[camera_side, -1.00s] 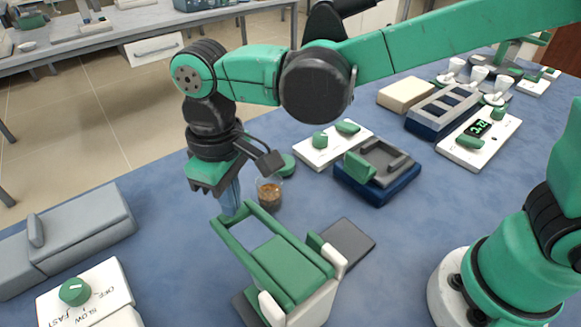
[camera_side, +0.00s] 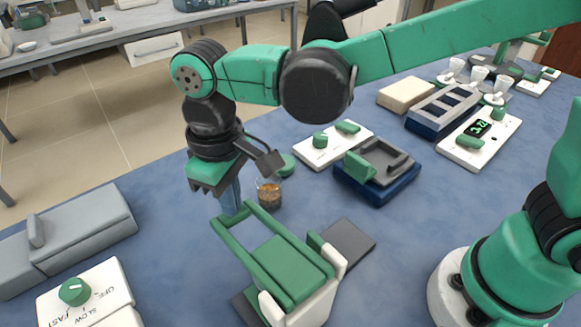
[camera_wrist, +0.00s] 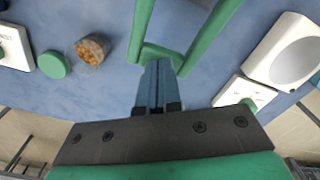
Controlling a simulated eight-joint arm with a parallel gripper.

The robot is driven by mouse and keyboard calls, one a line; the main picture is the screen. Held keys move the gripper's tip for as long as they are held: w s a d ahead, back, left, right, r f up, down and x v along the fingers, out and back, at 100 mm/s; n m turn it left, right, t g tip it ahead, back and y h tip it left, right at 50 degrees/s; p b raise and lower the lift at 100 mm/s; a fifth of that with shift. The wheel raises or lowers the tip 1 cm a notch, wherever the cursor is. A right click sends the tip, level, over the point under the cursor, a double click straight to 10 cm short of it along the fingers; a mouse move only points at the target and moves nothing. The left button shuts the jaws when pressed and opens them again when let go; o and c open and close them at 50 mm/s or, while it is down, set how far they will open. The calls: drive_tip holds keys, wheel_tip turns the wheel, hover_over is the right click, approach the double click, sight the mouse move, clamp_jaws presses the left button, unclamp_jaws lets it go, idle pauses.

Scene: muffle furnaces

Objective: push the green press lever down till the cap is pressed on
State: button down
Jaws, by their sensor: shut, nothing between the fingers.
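The green press lever (camera_side: 250,273) is a two-armed frame hinged on the press's white posts (camera_side: 325,290), with a crossbar at its far end. It slopes up toward my gripper, over a green plate (camera_side: 290,268). My gripper (camera_side: 231,208) is shut and empty, pointing down at the lever's crossbar end. In the wrist view my fingertips (camera_wrist: 160,64) overlap the crossbar (camera_wrist: 160,52); I cannot tell whether they touch it. The cap is not identifiable; the area under the lever is mostly hidden.
A glass jar with brown contents (camera_side: 270,194) stands close to my gripper, with a green disc (camera_side: 285,165) behind it. A blue-based device (camera_side: 376,185) is to the right. A grey box (camera_side: 75,235) and a white dial unit (camera_side: 95,290) are left. Blue table lies clear between.

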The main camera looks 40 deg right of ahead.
idle(0.5)
wheel_tip(320, 180, up, 10)
idle(1.1)
drive_tip(key=s+d+f+m+t, duration=0.1)
drive_tip(key=d+f+m+t, duration=0.2)
drive_tip(key=d, duration=0.7)
drive_tip(key=s+d+f+m+t, duration=0.1)
drive_tip(key=d+f+m+t, duration=0.2)
drive_tip(key=d, duration=0.7)
drive_tip(key=shift+s+d+f+t, duration=0.25)
drive_tip(key=shift+s+f+t, duration=0.2)
drive_tip(key=shift+t, duration=0.15)
